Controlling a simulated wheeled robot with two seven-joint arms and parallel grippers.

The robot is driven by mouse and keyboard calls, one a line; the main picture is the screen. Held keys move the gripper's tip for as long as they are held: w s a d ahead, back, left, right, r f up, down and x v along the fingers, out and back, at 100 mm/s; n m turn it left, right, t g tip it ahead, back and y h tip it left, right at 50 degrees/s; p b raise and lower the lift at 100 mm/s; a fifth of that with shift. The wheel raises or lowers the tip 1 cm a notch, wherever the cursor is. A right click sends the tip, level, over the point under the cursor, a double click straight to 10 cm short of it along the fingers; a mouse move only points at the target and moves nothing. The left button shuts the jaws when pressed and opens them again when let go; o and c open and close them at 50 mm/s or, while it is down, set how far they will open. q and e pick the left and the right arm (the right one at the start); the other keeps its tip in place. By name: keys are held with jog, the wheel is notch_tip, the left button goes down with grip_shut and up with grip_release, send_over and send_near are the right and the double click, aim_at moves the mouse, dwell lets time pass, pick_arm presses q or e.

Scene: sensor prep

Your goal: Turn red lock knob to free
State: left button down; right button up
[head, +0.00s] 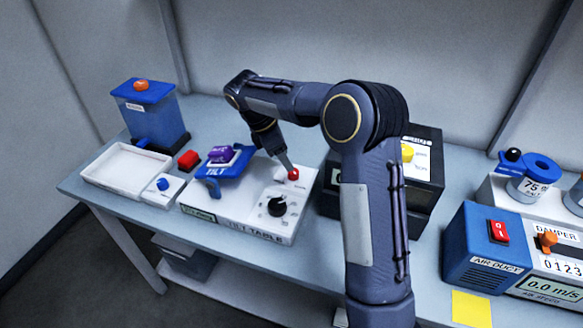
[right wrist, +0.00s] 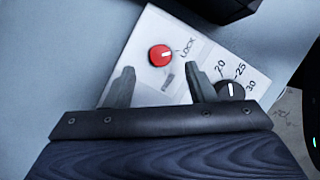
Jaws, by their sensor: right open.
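The red lock knob (head: 293,174) sits at the back right of the white tilt table panel (head: 235,226). In the right wrist view the red knob (right wrist: 160,55) has a white pointer mark that points toward the printed word LOCK. A second, fainter label below it is hard to read. My right gripper (head: 285,163) is at the knob in the head view. In the right wrist view its two fingers (right wrist: 158,85) are open, with the knob ahead of the gap between them and not gripped. My left gripper is not in view.
A black dial (head: 277,206) with numbers stands near the knob. The blue tilt stage (head: 222,165) is left of it. A black box with a yellow knob (head: 407,152) stands close on the right.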

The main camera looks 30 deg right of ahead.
aim_at(294, 171)
jog(key=x, duration=0.5)
jog(key=shift+d+f, duration=0.1)
jog(key=shift+f, duration=0.15)
jog(key=c, duration=1)
jog(key=shift+r, duration=0.1)
